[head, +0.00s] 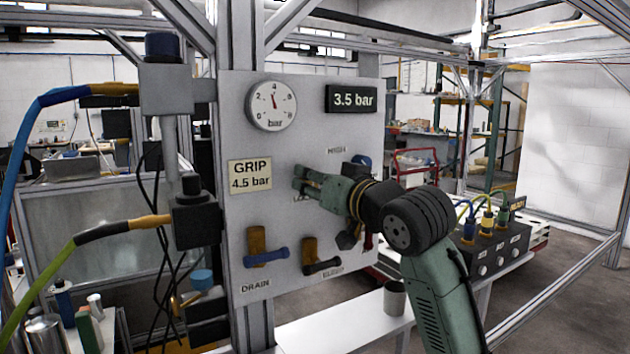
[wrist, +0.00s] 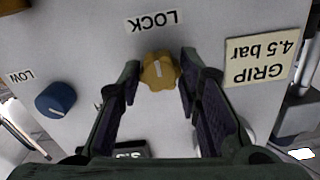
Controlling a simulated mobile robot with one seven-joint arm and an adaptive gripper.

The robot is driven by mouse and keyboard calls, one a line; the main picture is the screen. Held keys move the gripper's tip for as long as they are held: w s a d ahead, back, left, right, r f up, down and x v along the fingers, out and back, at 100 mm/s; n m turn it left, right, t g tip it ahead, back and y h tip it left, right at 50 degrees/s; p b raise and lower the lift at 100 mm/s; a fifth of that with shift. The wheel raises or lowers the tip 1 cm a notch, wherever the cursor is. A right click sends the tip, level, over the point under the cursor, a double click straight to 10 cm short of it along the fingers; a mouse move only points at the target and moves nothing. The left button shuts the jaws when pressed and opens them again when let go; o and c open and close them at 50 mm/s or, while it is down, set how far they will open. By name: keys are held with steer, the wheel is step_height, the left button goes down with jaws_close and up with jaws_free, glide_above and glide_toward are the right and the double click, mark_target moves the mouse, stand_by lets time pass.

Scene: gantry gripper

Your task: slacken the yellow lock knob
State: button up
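The yellow lock knob (wrist: 158,73) shows in the wrist view, lobed, with a pale mark pointing towards the LOCK label (wrist: 154,20). That view shows the panel upside down. My gripper (wrist: 161,64) is open, with one finger on each side of the knob. A narrow gap seems to show on each side; I cannot tell whether either finger touches. In the head view my gripper (head: 298,180) is at the panel's face (head: 290,150), beside the partly covered LOCK label. The yellow knob is hidden there behind the fingers.
A blue knob (wrist: 57,100) sits on the same panel, beside the LOW label. Below my gripper are a blue-handled drain valve (head: 267,257) and a black-handled bleed valve (head: 322,267). The gauge (head: 271,106) and 3.5 bar display (head: 352,99) are above. Cables hang at left.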

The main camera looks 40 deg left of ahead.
steer(key=c, duration=0.6)
